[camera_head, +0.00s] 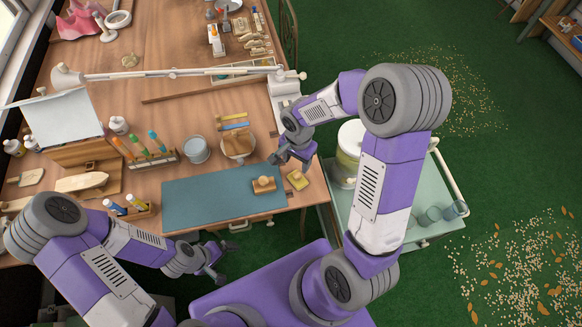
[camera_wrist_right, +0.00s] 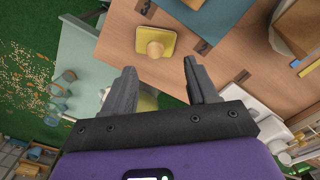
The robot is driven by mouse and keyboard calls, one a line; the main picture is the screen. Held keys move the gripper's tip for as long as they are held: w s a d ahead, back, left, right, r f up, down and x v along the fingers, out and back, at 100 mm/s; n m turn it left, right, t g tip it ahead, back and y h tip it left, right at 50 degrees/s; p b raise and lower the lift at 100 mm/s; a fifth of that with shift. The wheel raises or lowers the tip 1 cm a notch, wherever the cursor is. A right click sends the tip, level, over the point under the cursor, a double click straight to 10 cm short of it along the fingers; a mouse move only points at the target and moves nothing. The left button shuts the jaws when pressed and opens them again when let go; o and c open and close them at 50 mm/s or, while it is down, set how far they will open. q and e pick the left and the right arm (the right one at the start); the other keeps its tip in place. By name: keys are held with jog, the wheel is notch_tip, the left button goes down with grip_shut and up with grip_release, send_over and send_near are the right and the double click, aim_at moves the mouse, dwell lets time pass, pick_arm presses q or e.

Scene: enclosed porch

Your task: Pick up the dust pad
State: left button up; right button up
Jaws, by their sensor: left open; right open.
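A small yellow pad with a tan knob, which looks like the dust pad (camera_head: 298,180), lies on the table near its front edge, just right of the blue-green mat (camera_head: 195,200). It also shows in the right wrist view (camera_wrist_right: 170,36), beyond the fingertips. My right gripper (camera_head: 290,160) is open and empty above the table, slightly behind the pad and apart from it. Its spread fingers show in the right wrist view (camera_wrist_right: 160,72). My left gripper (camera_head: 215,263) is open and empty in front of the table, well left of the pad.
A wooden block with a knob (camera_head: 264,184) sits on the mat's right end, close to the pad. A round container (camera_head: 238,146) and a grey cup (camera_head: 196,150) stand behind the mat. A pale green cart (camera_head: 420,215) with a jar (camera_head: 346,158) stands right of the table.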

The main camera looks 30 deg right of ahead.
aim_at(298, 175)
jog(key=shift+w+d, duration=0.15)
jog(key=shift+d, duration=0.15)
jog(key=shift+f, duration=0.3)
jog(key=f+b, duration=0.1)
jog(key=f, duration=0.1)
jog(key=s+f+b, duration=0.1)
jog(key=f, duration=0.2)
jog(key=shift+s+a+f, duration=0.1)
jog(key=shift+a+f, duration=0.1)
jog(key=shift+f, duration=0.45)
